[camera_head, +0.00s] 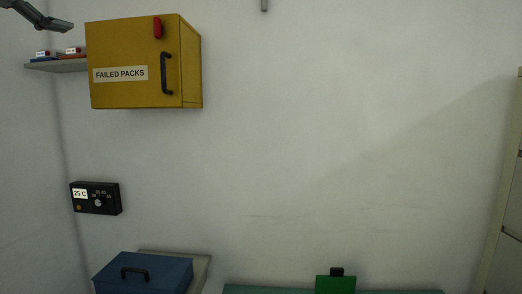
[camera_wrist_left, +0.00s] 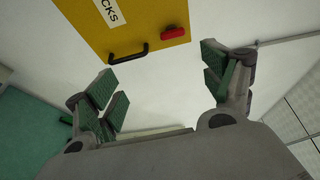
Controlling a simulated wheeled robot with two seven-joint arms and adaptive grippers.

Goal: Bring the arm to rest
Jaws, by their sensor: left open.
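My left gripper (camera_wrist_left: 165,88) is open in the left wrist view, with its green-padded fingers wide apart and nothing between them. The yellow FAILED PACKS cabinet (camera_wrist_left: 110,22) is beyond the fingers there, apart from them. In the head view, a dark grey part of my left gripper (camera_head: 42,18) shows at the top left corner, above and left of the cabinet (camera_head: 120,45). The cabinet door looks shut, with a black handle (camera_head: 165,73) and a red latch (camera_head: 158,27). My right gripper is not in view.
A small wall shelf (camera_head: 58,67) with small red and blue packs is left of the cabinet. A black 25 C control box (camera_head: 96,198) is below. A blue case (camera_head: 143,275) and a green object (camera_head: 335,285) stand at the bottom. The wall's middle is clear.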

